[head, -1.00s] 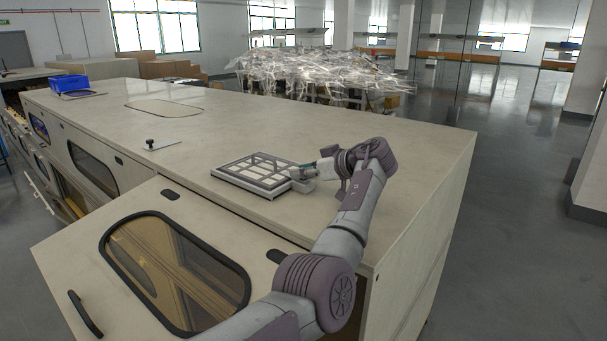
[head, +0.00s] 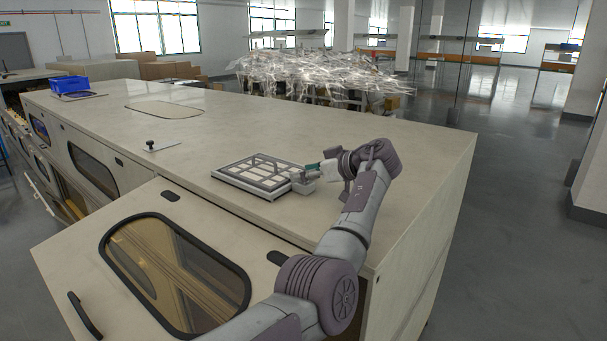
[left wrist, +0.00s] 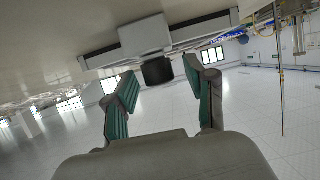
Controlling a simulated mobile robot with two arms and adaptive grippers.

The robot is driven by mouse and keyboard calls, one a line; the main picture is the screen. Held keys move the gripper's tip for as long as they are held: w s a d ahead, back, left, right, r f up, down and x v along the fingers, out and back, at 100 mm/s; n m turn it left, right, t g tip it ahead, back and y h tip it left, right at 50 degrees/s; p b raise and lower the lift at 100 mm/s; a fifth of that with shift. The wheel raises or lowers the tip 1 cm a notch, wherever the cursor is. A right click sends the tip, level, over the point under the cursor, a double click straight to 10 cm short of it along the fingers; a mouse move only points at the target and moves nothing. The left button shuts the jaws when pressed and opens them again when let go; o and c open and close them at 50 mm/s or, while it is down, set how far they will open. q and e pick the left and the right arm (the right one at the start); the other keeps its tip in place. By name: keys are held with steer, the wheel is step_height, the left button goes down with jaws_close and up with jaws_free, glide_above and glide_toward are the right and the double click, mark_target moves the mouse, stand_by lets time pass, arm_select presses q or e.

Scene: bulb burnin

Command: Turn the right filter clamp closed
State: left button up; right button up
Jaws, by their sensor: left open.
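The filter unit (head: 224,177), a grey frame with pale panes, lies on the bench top. A light grey clamp block (head: 303,187) sits at its right side. In the left wrist view the block (left wrist: 145,36) shows with a dark knob (left wrist: 157,72) below it in the picture. My left gripper (head: 306,174) is at the right side of the filter unit. In the left wrist view its green-padded fingers (left wrist: 159,76) are open, with the knob appearing between their tips; I cannot tell whether they touch it. The clamp's turned position is unclear. My right gripper is not in view.
The pale bench top (head: 290,125) is mostly clear behind the filter unit. A small plate with a black knob (head: 150,143) lies to the left, and a blue bin (head: 70,84) stands at the far left. A windowed sloping panel (head: 85,235) is in front.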

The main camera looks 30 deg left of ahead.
arm_select(q)
steer(key=v, duration=1.1)
steer(key=shift+d, duration=0.1)
steer(key=shift+f, duration=0.1)
